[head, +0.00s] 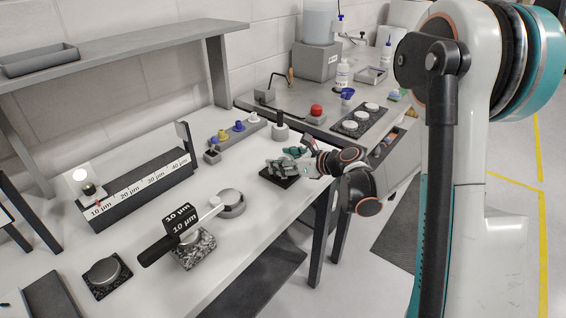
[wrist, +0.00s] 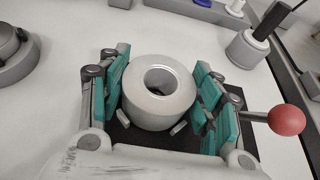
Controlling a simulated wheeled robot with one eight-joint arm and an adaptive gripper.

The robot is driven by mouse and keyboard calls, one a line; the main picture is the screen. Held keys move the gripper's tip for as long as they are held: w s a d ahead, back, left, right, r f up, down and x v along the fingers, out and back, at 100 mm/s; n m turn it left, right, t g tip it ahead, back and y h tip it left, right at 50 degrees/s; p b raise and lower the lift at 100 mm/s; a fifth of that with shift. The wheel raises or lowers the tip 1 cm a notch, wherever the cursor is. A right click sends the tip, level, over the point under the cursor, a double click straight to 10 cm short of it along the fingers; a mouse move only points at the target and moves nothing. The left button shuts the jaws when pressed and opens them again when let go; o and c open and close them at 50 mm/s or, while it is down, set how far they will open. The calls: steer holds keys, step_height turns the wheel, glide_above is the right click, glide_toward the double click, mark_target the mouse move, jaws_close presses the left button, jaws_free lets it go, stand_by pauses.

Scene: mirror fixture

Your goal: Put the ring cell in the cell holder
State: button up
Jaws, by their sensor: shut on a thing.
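The ring cell (wrist: 159,88), a thick silver ring with a hole through its middle, sits upright between the teal pads of my gripper (wrist: 168,97) in the wrist view. The gripper is shut on it. Under it lies a black square base (wrist: 140,137), with two small light blocks near the ring's front. A rod with a red ball (wrist: 287,119) sticks out at the right. In the head view my gripper (head: 292,163) is low over the black base (head: 279,180) and hides the ring cell. I cannot tell for sure which object is the cell holder.
A grey cylinder with a dark peg (head: 281,131) stands just behind. A round grey fixture (head: 230,204) is to the left. Further left are a 10 µm paddle (head: 183,228) on a speckled block and a labelled rack (head: 140,192). Coloured knobs (head: 238,126) line the back.

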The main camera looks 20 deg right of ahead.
steer(key=shift+f, duration=0.1)
steer(key=o, duration=1.3)
steer(key=shift+c, duration=0.2)
steer(key=shift+s+d+r, duration=0.25)
steer(key=shift+r, duration=0.05)
steer(key=p+v, duration=0.3)
steer(key=v, duration=0.8)
steer(key=shift+s, duration=0.15)
